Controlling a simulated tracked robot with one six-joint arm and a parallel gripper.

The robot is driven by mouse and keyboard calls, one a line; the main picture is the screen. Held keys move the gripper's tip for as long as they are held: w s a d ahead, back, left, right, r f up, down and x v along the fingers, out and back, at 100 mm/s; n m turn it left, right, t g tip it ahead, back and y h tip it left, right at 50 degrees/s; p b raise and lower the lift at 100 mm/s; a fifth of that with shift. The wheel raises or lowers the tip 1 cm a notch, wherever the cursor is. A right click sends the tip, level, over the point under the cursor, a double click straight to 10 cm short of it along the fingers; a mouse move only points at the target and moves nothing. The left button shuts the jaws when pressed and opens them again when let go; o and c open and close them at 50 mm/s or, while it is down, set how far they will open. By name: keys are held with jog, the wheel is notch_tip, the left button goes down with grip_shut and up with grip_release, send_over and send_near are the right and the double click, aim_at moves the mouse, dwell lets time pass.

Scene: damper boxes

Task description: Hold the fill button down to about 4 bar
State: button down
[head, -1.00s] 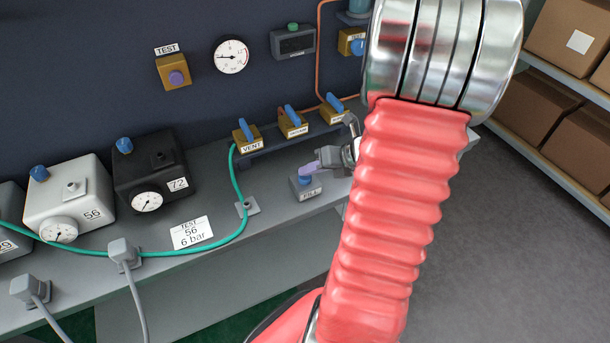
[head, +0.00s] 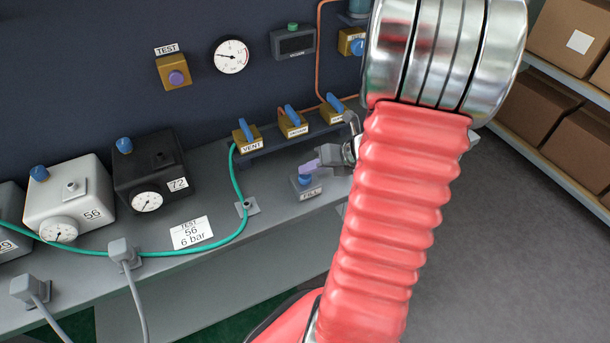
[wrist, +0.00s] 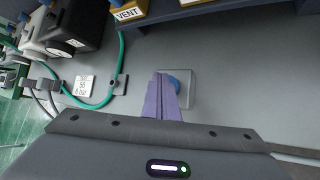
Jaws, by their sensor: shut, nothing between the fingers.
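The fill button (head: 304,180) is a blue cap on a small grey box labelled FILL, at the front edge of the bench. My gripper (head: 309,166) has its purple fingers together and empty, just above the button in the head view. In the wrist view the shut fingers (wrist: 164,92) overlap the left side of the blue button (wrist: 174,83) and partly hide it. I cannot tell whether they touch or press it. The round white pressure gauge (head: 231,57) on the wall has its needle pointing left; its figures are too small to read.
Valves with blue handles, one labelled VENT (head: 248,137), stand behind the button. A green hose (head: 237,190) runs left along the bench past a card reading TEST 56, 6 bar (head: 192,232). A white box 56 (head: 68,195) and black box 72 (head: 150,172) stand left.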

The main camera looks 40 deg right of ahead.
aim_at(310, 177)
jog(key=shift+r, duration=0.45)
jog(key=shift+r, duration=2.5)
dwell(1.7)
notch_tip(310, 177, up, 4)
jog(key=m, duration=3.6)
jog(key=shift+f, duration=0.15)
